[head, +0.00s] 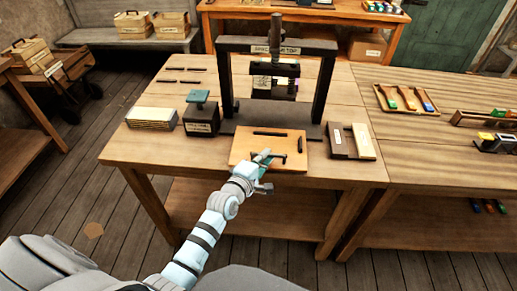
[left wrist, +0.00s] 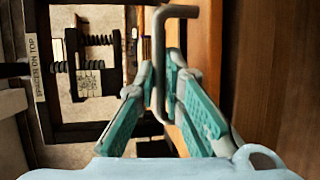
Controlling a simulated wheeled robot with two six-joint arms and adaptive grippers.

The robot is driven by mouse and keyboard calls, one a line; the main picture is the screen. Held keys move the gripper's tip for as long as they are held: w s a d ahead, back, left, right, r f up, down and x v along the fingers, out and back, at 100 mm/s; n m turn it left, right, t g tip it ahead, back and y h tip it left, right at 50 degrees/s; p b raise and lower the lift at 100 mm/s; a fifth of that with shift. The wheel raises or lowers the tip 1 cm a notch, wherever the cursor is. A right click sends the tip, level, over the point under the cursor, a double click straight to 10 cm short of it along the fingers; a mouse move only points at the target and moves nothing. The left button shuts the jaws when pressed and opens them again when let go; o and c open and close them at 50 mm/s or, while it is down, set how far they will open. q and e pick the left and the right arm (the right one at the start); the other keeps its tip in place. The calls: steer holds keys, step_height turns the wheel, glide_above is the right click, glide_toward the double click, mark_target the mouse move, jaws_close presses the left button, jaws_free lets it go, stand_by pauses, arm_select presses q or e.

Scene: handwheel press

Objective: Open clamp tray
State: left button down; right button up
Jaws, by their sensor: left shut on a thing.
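The clamp tray, as far as I can tell, is the orange-brown wooden board (head: 240,152) at the table's front edge, before the press. Dark bars (head: 270,134) lie on it. My left gripper (head: 263,158) is over the front part of the board. In the left wrist view my left gripper (left wrist: 160,92) has its teal fingers closed on a grey bent metal handle (left wrist: 160,40). The handle's lower part is between the fingertips. My right gripper is in neither view.
A dark handwheel press (head: 322,90) with a tall screw stands behind the board. A box with a green-topped stamp (head: 201,115) and a pale stack (head: 152,118) are to the left. A dark and pale block pair (head: 351,142) is close on the right.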

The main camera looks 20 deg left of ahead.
arm_select(q)
steer(key=shift+w, duration=0.1)
steer(key=c, duration=2)
jaws_free()
steer(key=shift+d, duration=0.1)
steer(key=shift+o, duration=0.2)
steer(key=shift+w+d, duration=0.1)
steer(key=shift+d, duration=0.05)
steer(key=d+v, duration=0.1)
steer(key=v, duration=1.1)
steer(key=shift+a, duration=0.45)
